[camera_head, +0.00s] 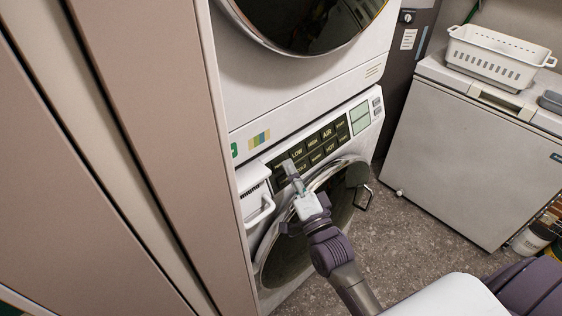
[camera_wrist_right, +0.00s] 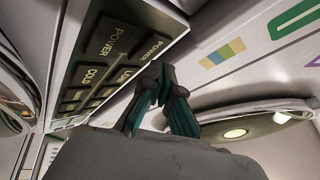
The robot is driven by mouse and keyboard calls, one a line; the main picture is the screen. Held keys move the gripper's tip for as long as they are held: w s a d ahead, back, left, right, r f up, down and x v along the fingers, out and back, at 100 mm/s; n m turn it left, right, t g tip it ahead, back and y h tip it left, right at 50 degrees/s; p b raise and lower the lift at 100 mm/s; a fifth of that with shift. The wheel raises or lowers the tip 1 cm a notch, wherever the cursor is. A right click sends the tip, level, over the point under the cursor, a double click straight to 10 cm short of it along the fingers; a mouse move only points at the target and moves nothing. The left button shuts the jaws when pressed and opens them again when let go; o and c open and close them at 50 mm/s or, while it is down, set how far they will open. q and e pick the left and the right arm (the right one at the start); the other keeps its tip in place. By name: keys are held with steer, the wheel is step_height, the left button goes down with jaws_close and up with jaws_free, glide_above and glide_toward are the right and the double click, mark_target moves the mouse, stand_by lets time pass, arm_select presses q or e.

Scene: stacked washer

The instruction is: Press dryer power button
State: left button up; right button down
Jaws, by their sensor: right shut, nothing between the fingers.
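The stacked washer's black button panel (camera_head: 313,150) has two rows of labelled buttons. The row with LOW, HIGH and AIR is the upper one, and its POWER button (camera_wrist_right: 150,47) shows in the right wrist view. The POWER button beside COLD (camera_wrist_right: 113,38) belongs to the lower row. My right gripper (camera_head: 290,168) is shut and empty, with its fingertips at the panel's left end. In the right wrist view the fingertips (camera_wrist_right: 160,75) are close to the upper POWER and LOW buttons. I cannot tell whether they touch. My left gripper is out of view.
An open detergent drawer (camera_head: 256,203) juts out left of the panel. The lower round door (camera_head: 345,185) is beneath it, the upper door (camera_head: 305,25) above. A tall cabinet panel (camera_head: 160,110) stands close at left. A white chest (camera_head: 465,150) with a basket (camera_head: 497,55) stands right.

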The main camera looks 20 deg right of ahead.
steer(key=s+d+r+p, duration=0.2)
steer(key=s+p, duration=0.1)
steer(key=s, duration=0.2)
steer(key=shift+s+r, duration=0.15)
steer(key=shift+r, duration=0.05)
stand_by(0.4)
steer(key=shift+a, duration=0.1)
